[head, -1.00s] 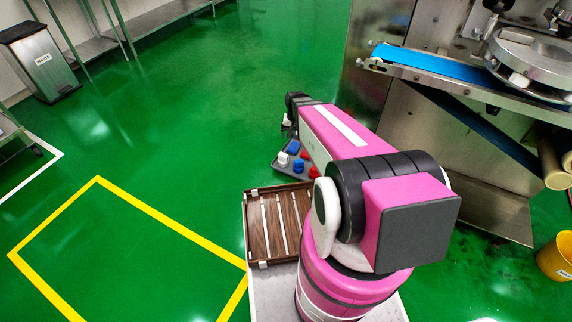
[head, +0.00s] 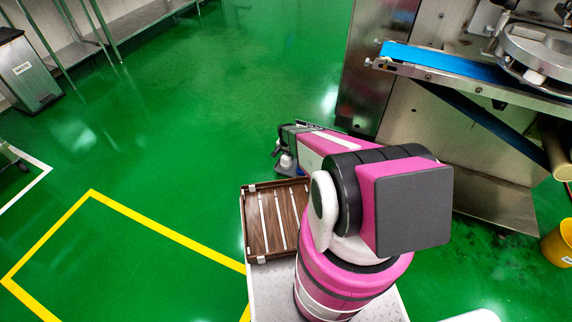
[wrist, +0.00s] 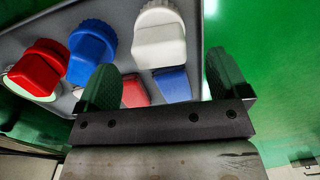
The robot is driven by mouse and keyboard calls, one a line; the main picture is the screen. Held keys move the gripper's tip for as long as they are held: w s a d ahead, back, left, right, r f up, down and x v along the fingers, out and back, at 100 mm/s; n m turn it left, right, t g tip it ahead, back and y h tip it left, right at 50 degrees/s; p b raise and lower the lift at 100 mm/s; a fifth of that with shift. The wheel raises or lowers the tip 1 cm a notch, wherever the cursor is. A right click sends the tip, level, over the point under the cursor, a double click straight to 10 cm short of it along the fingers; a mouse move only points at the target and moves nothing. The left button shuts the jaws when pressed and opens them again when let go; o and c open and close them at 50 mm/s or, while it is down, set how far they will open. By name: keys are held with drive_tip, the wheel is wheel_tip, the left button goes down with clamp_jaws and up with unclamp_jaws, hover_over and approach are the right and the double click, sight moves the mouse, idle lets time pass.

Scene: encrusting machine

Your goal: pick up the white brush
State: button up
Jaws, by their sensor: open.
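The white brush (wrist: 160,38) lies in a grey tray (wrist: 205,22) at the top middle of the wrist view. Its white head also shows in the head view (head: 286,162), just below my gripper. My gripper (wrist: 163,75) is open, and nothing is held. Its two dark green fingers stand apart over the tray, with the white brush showing beyond and between the fingertips. In the head view my arm hides most of the tray. I cannot tell the height between fingers and brush.
A blue brush (wrist: 92,45) and a red brush (wrist: 38,68) lie left of the white one. More red and blue pieces show between the fingers. In the head view, a brown wooden rack (head: 250,225) sits below the tray, and a steel machine (head: 440,130) stands right.

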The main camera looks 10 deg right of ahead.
sight(286, 161)
drive_tip(key=shift+s+f, duration=0.15)
drive_tip(key=shift+f, duration=2.95)
drive_tip(key=c, duration=1)
